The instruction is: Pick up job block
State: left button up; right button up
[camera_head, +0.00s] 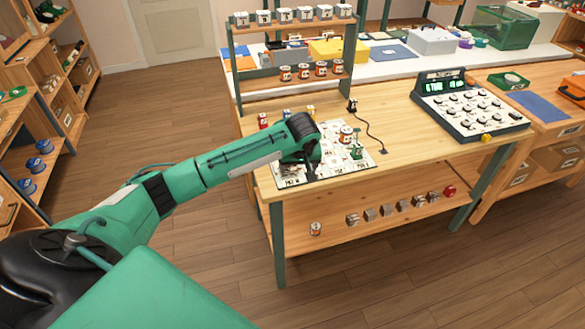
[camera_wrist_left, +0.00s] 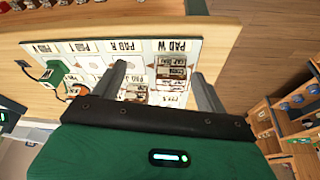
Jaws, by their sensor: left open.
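My left arm reaches over the wooden table to a white board (camera_head: 362,172) printed with pad labels. In the wrist view, the left gripper (camera_wrist_left: 163,82) is open over this board (camera_wrist_left: 205,50), its two dark fingers apart. A small block with pale and brown labelled faces (camera_wrist_left: 172,68) lies between the fingers in the picture, near the "PAD W" label. Another pale labelled block (camera_wrist_left: 134,89) shows beside it, partly hidden by the gripper body. I cannot tell which one is the job block, or whether the fingers touch either. The right gripper is out of view.
An orange-and-white canister (camera_head: 346,133) and a small green item (camera_head: 356,153) stand on the board. A shelf rack (camera_head: 290,88) rises at the table's back left. A dark console with dials (camera_head: 468,108) stands right. Several grey blocks (camera_head: 387,210) sit on the lower shelf.

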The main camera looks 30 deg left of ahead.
aim_at(288, 167)
pick_arm(q)
jog(key=a+r+n+y, duration=0.1)
jog(key=a+r+n, duration=0.15)
jog(key=r, duration=0.35)
jog(key=shift+m, duration=0.35)
jog(key=x, duration=0.5)
jog(key=p+x, duration=0.1)
jog(key=x, duration=0.2)
jog(key=shift+w+a+f, duration=0.15)
jog(key=shift+w+a, duration=0.15)
jog(key=shift+a, duration=0.05)
jog(key=p+x, duration=0.1)
jog(key=x, duration=0.3)
jog(key=shift+f, duration=0.15)
jog(key=shift+w+a+f, duration=0.15)
jog(key=shift+w+f, duration=0.05)
jog(key=shift+f, duration=0.35)
jog(key=c, duration=1.1)
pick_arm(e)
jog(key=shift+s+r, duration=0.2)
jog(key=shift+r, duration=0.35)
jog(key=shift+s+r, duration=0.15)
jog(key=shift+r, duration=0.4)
pick_arm(q)
jog(key=shift+r, duration=0.1)
